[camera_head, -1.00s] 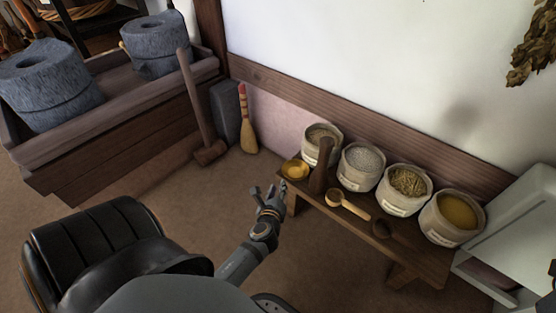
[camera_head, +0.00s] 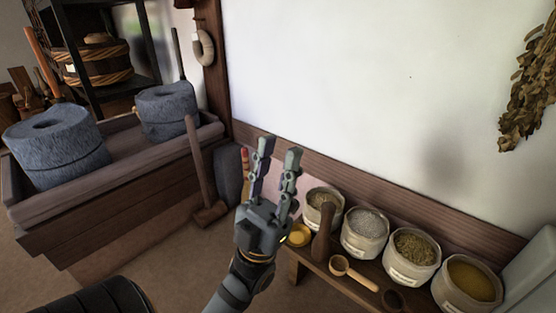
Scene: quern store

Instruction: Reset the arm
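My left gripper (camera_head: 278,147) is raised in the middle of the head view, its two fingers pointing up and apart. It is open, with nothing between the fingers. It shows in front of the wall and the wooden rail, left of the sacks on the bench. Part of my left forearm shows below it. My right gripper is not in view.
A low bench (camera_head: 312,262) holds several filled sacks (camera_head: 365,234), a wooden pestle (camera_head: 322,234), a scoop (camera_head: 353,272) and a yellow bowl (camera_head: 299,235). Quern stones (camera_head: 55,146) sit in a wooden trough (camera_head: 120,190) at left. A mallet (camera_head: 200,175) leans beside it.

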